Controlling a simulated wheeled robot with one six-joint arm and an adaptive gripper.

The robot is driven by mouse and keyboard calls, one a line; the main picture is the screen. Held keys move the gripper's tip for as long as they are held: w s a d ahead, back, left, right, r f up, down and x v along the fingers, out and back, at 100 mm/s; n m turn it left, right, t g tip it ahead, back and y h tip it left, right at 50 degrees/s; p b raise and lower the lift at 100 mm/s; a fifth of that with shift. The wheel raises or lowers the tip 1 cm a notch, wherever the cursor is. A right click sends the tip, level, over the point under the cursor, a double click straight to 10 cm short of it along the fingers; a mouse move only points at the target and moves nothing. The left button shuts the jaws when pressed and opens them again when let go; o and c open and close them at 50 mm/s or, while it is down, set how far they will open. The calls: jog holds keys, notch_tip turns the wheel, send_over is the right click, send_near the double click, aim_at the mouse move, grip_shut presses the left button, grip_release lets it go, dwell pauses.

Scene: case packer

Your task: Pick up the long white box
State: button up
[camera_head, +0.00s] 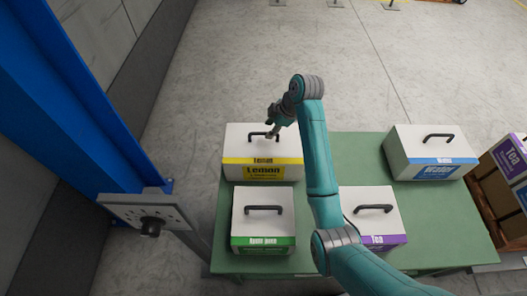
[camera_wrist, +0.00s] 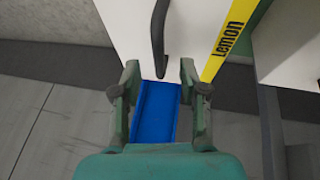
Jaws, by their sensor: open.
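A long white box with a yellow Lemon band (camera_head: 240,145) stands at the back left of the green table. Its black handle (camera_head: 257,134) runs along the top. My gripper (camera_head: 272,132) is over this box, beside the right part of the handle. In the wrist view the gripper (camera_wrist: 160,82) is open, and the end of the handle (camera_wrist: 158,40) shows between and just beyond its fingers. Nothing is held. I cannot tell whether the fingers touch the handle. Another wide white box, labelled Water (camera_head: 405,148), stands at the back right.
A white green-banded box (camera_head: 250,222) stands in front of the Lemon box. A white Tea box (camera_head: 385,222) is partly behind my arm. The green table (camera_head: 440,220) is bare at front right. A blue post (camera_head: 70,100) rises at left; stacked Tea cartons (camera_head: 510,160) stand at right.

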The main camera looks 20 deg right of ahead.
aim_at(265, 133)
jog(key=shift+x, duration=2.65)
grip_shut()
jog(key=shift+w+r, duration=0.1)
jog(key=shift+r, duration=0.05)
